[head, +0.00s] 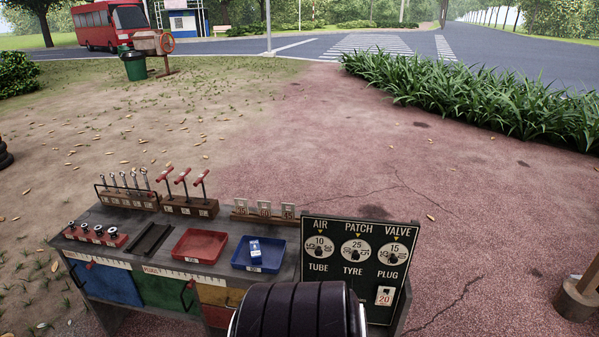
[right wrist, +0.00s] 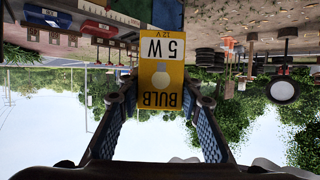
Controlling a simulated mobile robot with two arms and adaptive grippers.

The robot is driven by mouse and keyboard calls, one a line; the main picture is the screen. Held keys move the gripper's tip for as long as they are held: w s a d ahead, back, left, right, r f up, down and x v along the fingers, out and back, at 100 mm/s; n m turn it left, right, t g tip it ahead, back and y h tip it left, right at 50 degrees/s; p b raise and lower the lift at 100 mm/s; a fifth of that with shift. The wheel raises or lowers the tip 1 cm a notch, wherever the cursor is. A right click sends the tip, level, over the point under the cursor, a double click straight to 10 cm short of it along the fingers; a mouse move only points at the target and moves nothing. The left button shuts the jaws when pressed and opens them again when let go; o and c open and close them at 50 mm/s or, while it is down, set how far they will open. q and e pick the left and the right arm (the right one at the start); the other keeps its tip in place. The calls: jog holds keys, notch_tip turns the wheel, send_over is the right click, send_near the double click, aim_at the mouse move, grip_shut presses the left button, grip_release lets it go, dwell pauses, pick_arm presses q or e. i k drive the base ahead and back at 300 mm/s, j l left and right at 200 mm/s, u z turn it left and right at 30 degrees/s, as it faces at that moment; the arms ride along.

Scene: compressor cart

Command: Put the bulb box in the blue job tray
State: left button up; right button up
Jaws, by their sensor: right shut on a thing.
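The bulb box (right wrist: 160,82) is yellow and white, marked BULB 5 W 12 V, and appears upside down in the right wrist view. My right gripper (right wrist: 160,98) is shut on its sides. Neither shows in the head view. The blue job tray (head: 276,254) lies on the cart top, right of the red tray, with a small blue-and-white box (head: 255,250) inside. A blue tray with a white label (right wrist: 98,29) also shows at upper left in the wrist view, apart from the bulb box. My left gripper is in neither view.
The red tray (head: 201,243) looks empty. The black dial panel (head: 357,267) stands upright right of the blue tray. Number cards on a wooden strip (head: 264,217) line the back edge. Red-handled tools (head: 184,183) and wrenches (head: 126,187) stand in racks at left.

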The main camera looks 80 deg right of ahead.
aim_at(272, 257)
jog(key=z, duration=0.45)
jog(key=i+z, duration=0.15)
jog(key=z, duration=0.3)
jog(key=i+z, duration=0.1)
jog(key=z, duration=0.8)
jog(key=i+j+z, duration=0.2)
jog(key=z, duration=0.25)
jog(key=i+j+z, duration=0.2)
jog(key=z, duration=0.25)
jog(key=i+j+z, duration=0.1)
jog(key=j+z, duration=0.75)
jog(key=i+j+z, duration=0.1)
jog(key=j+z, duration=0.15)
jog(key=j, duration=1.55)
